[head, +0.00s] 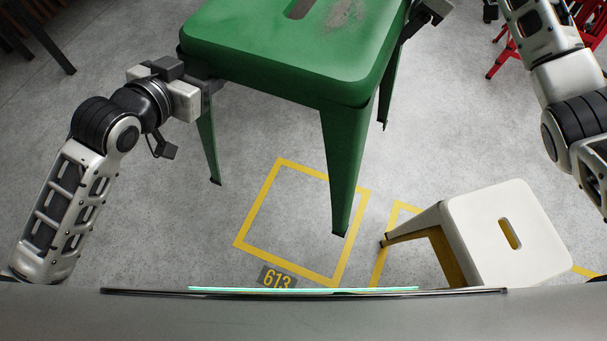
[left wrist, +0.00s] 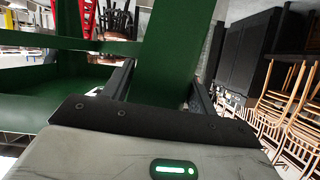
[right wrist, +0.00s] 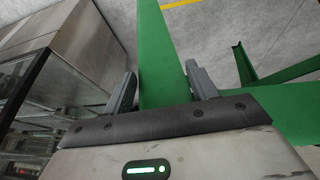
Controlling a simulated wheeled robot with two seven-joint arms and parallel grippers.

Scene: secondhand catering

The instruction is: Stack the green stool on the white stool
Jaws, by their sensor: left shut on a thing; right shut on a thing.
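The green stool (head: 290,50) is held upright in the air, seat up, with a scuffed patch on its seat. Its legs hang above the floor. My left gripper (head: 208,88) is shut on its left side; the left wrist view shows the fingers on either side of a green leg (left wrist: 165,60). My right gripper (head: 422,16) is shut on its right side; the right wrist view shows the fingers around a green leg (right wrist: 160,60). The white stool (head: 490,220), with a slot in its seat, stands on the floor at the lower right, apart from the green stool.
Another yellow marking (head: 378,265) lies by the white stool. Red furniture (head: 507,55) stands at the upper right. Wooden chairs (left wrist: 290,110) show in the left wrist view.

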